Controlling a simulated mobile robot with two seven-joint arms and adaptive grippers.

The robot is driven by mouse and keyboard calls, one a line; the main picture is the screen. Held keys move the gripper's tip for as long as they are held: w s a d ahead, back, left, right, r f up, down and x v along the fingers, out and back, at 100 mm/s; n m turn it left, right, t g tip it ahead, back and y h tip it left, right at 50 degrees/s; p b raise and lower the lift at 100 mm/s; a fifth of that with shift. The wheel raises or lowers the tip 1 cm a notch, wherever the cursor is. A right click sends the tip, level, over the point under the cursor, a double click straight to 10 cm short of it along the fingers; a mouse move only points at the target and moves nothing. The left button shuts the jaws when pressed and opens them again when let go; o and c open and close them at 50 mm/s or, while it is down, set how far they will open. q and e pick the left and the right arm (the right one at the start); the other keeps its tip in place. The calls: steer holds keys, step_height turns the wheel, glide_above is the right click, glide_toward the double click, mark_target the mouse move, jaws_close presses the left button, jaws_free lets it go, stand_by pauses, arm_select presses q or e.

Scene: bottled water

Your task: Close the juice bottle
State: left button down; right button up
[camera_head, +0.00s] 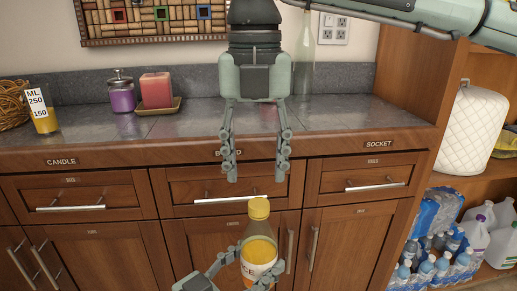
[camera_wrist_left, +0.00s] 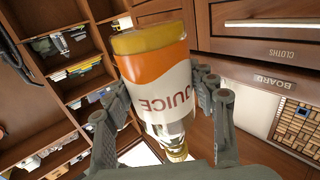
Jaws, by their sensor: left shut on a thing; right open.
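The juice bottle (camera_head: 259,248) is upright, with orange juice inside and a white-and-orange label. A yellow cap (camera_head: 258,208) sits at the top of its neck; I cannot tell how tightly. My left gripper (camera_head: 254,266) is shut around the bottle's body, low in the head view. In the left wrist view the bottle (camera_wrist_left: 160,85) is between the two fingers, with its cap (camera_wrist_left: 177,152) at the lower end of the picture. My right gripper (camera_head: 257,160) points down, open and empty, above the cap and apart from it.
Behind is a counter (camera_head: 190,125) over wooden drawers and cabinets. On it stand a measuring cup (camera_head: 42,118), a purple jar (camera_head: 122,95), a red candle (camera_head: 156,90) and a clear bottle (camera_head: 305,60). A shelf at right holds water packs (camera_head: 430,262) and jugs (camera_head: 478,235).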

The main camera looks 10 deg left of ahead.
mark_target(259, 203)
steer(key=n, duration=0.5)
steer(key=shift+r, duration=0.25)
steer(key=n, duration=0.5)
steer(key=shift+d+r, duration=0.1)
steer(key=shift+r, duration=0.15)
steer(key=n, duration=0.4)
steer(key=shift+w+r+n, duration=0.1)
steer(key=shift+r+n, duration=0.1)
steer(key=shift+n, duration=0.1)
steer(key=n, duration=0.4)
steer(key=shift+d+r+n, duration=0.1)
steer(key=shift+r+n, duration=0.1)
steer(key=shift+n, duration=0.2)
steer(key=shift+f, duration=0.1)
steer(key=shift+f, duration=3.9)
steer(key=shift+c, duration=0.5)
jaws_close()
steer(key=shift+o, duration=0.9)
jaws_free()
